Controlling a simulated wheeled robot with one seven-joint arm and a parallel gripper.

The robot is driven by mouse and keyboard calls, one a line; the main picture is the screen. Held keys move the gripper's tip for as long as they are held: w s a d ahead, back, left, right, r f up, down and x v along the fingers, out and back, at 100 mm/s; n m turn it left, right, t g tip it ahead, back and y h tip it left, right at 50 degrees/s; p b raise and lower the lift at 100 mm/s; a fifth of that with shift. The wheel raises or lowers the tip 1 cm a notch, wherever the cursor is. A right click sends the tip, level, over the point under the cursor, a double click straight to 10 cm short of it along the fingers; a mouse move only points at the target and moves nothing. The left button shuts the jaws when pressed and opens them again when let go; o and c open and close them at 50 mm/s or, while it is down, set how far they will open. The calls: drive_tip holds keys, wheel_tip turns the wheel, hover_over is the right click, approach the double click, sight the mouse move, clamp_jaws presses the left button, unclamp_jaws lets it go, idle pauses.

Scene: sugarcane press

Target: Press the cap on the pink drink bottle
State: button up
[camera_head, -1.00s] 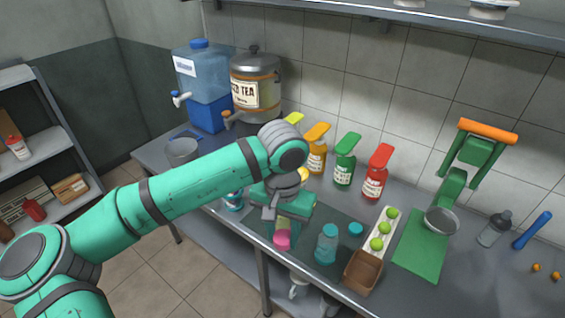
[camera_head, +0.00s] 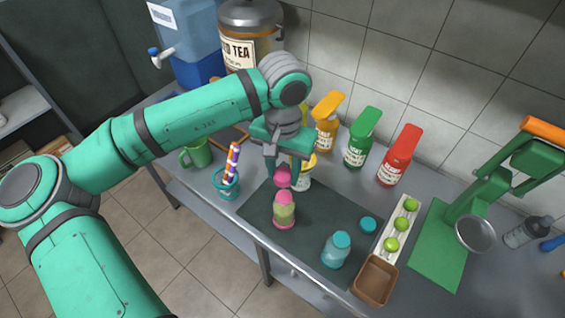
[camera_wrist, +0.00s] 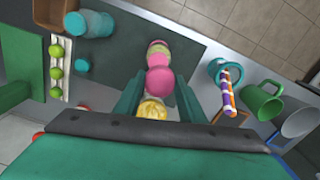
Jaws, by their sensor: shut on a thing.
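The pink drink bottle (camera_head: 285,212), with a green-pink body and pink upper part, stands upright on the dark mat (camera_head: 310,240). My gripper (camera_head: 282,172) is shut on a round pink cap (camera_head: 283,180) and holds it above and slightly behind the bottle top, apart from it as far as I can tell. In the wrist view the cap (camera_wrist: 160,82) sits between my fingers (camera_wrist: 156,98), and the bottle (camera_wrist: 158,50) shows partly beyond it. The cap hides part of the bottle there.
A teal bottle (camera_head: 336,250) and teal cap (camera_head: 368,224) are right on the mat. A straw cup (camera_head: 227,185) and green mug (camera_head: 197,153) stand left. A yellow-topped container (camera_head: 305,178) is close behind my gripper. A lime tray (camera_head: 398,235) and green press (camera_head: 450,230) are further right.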

sight(284, 186)
drive_tip(key=shift+s+d+f, duration=0.1)
drive_tip(key=shift+s+f, duration=0.15)
drive_tip(key=shift+f, duration=0.3)
drive_tip(key=shift+s+d+f, duration=0.1)
drive_tip(key=shift+s+f, duration=0.1)
drive_tip(key=shift+f, duration=1.05)
drive_tip(key=shift+a+f, duration=0.1)
drive_tip(key=shift+f, duration=0.85)
drive_tip(key=shift+w, duration=0.1)
drive_tip(key=shift+f, duration=0.2)
idle(0.4)
drive_tip(key=o, duration=1.6)
drive_tip(key=shift+r, duration=0.1)
